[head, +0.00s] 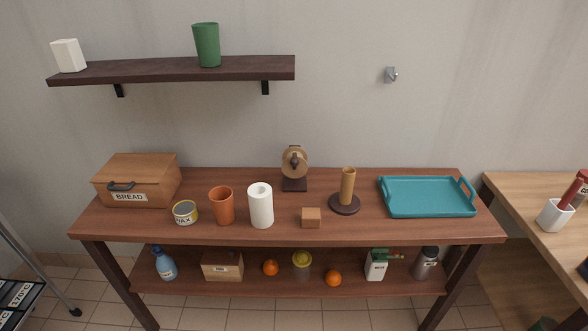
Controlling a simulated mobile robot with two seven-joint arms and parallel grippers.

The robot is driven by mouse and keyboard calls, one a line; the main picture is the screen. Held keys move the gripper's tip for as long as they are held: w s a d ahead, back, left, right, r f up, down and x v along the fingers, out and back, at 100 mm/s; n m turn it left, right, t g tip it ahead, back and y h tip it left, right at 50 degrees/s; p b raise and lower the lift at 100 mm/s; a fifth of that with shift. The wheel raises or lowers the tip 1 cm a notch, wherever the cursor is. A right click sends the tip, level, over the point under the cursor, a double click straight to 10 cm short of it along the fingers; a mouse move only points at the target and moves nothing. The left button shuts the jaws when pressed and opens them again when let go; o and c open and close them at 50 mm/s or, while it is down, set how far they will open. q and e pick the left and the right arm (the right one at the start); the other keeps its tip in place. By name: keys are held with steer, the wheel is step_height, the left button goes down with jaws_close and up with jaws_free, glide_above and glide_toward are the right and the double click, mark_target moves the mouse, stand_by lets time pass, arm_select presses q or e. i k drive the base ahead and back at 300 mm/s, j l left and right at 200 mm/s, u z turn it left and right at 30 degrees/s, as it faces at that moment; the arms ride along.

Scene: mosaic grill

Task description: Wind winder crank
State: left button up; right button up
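The winder (294,168) stands near the back edge of the wooden table, a little right of its middle. It has a round tan disc on a dark upright and a dark square base. A small dark part, which looks like the crank, sits at the disc's upper front; its exact angle is too small to tell. Neither of my grippers shows in the head view.
An orange cup (222,206), wax tin (185,212) and bread box (138,181) are left. A teal tray (428,197) lies right.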

mark_target(295, 164)
steer(key=i+l+u, duration=0.15)
steer(key=u, duration=0.3)
steer(key=l+u, duration=0.45)
steer(key=i+l+u, duration=0.15)
steer(key=l, duration=0.3)
steer(key=l+u, duration=0.1)
steer(key=l, duration=0.3)
steer(key=i+l, duration=0.1)
steer(key=l, duration=0.95)
